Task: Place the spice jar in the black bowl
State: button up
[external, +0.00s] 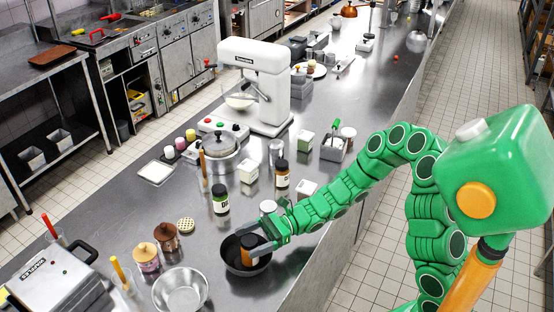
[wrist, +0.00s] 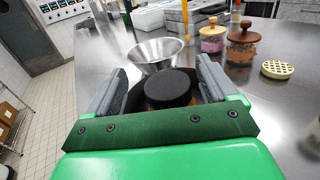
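The spice jar (external: 248,256), amber-brown with a black lid, is inside the black bowl (external: 232,266) in the external view. It looks upright or slightly tilted. My gripper (external: 256,238) is low over the bowl at the jar's upper part. In the wrist view the jar's round black lid (wrist: 172,88) lies between the two grey fingers of my gripper (wrist: 160,82). The fingers are spread, with a visible gap beside the lid on the left. The jar's lower part is hidden by the bowl wall and my gripper.
A metal bowl (external: 180,291) stands close by at the front left. Two wooden-lidded jars (external: 146,257) and a green-labelled jar (external: 221,200) stand nearby. A white stand mixer (external: 262,85) is farther back. Steel counter is clear at the right edge.

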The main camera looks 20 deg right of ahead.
dwell(0.3)
jog(key=shift+r, duration=0.55)
jog(key=shift+w+d+r, duration=0.1)
jog(key=shift+d+r, duration=0.05)
jog(key=shift+d, duration=0.1)
jog(key=shift+v, duration=5.8)
